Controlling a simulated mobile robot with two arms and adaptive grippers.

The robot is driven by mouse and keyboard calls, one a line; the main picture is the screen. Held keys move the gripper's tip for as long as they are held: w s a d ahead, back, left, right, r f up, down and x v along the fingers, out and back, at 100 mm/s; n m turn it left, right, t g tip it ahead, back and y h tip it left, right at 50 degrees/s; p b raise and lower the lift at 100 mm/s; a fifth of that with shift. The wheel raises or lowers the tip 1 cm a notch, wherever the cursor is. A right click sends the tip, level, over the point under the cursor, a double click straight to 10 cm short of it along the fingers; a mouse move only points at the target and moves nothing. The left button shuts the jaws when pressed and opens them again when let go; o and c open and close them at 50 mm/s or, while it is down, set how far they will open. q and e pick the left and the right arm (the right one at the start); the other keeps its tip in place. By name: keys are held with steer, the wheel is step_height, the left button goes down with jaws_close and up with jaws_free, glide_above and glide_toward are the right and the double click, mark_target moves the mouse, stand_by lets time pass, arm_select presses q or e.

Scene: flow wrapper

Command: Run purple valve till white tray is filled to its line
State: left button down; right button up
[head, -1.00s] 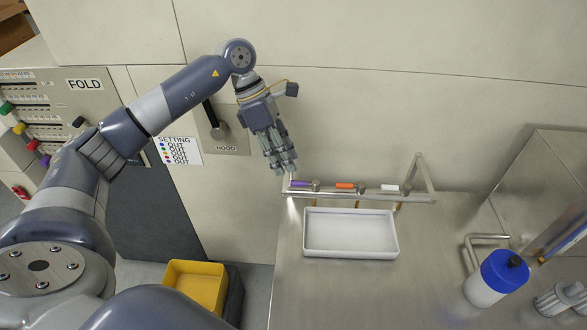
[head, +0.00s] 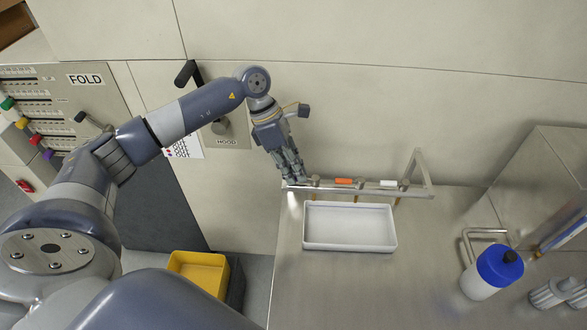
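The white tray (head: 350,246) sits on the steel counter under a metal rail (head: 370,190). It looks empty, and I cannot make out a fill line. The rail carries an orange valve handle (head: 344,181) and a white valve handle (head: 388,184). The purple valve at the rail's left end is hidden behind my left gripper (head: 294,180). The fingers of that gripper reach down onto that end of the rail. Whether they touch or close on the handle is not clear. My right gripper is out of view.
A blue-capped white bottle (head: 490,274) stands on the counter at right, near a steel housing (head: 540,160). A yellow bin (head: 198,270) is on the floor left of the counter. A hood panel (head: 226,138) and a FOLD panel (head: 60,110) are at left.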

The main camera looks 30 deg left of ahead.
arm_select(q)
steer(key=shift+s+f+n+t+b, duration=0.1)
steer(key=shift+s+n+t+b, duration=0.2)
steer(key=shift+n+b, duration=0.25)
steer(key=shift+s+d+r+n+t+y+b, duration=0.1)
steer(key=shift+s+d+n+t+y+b, duration=0.6)
steer(key=shift+n+b, duration=1.65)
steer(key=shift+s+d+r+n+t+y+b, duration=0.15)
steer(key=shift+d+n+t+y+b, duration=0.65)
steer(key=shift+d+n+b, duration=1.5)
steer(key=shift+s+d+f+n+t+y+b, duration=0.2)
steer(key=shift+s+n+t+y+b, duration=0.75)
steer(key=shift+n, duration=2.45)
arm_select(e)
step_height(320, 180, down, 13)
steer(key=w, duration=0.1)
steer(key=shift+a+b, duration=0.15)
steer(key=shift+b, duration=0.2)
arm_select(q)
steer(key=shift+w+d+r+g, duration=0.15)
steer(key=shift+w+g, duration=0.1)
steer(key=shift+w, duration=0.25)
steer(key=c, duration=1.6)
jaws_free()
steer(key=shift+c, duration=0.2)
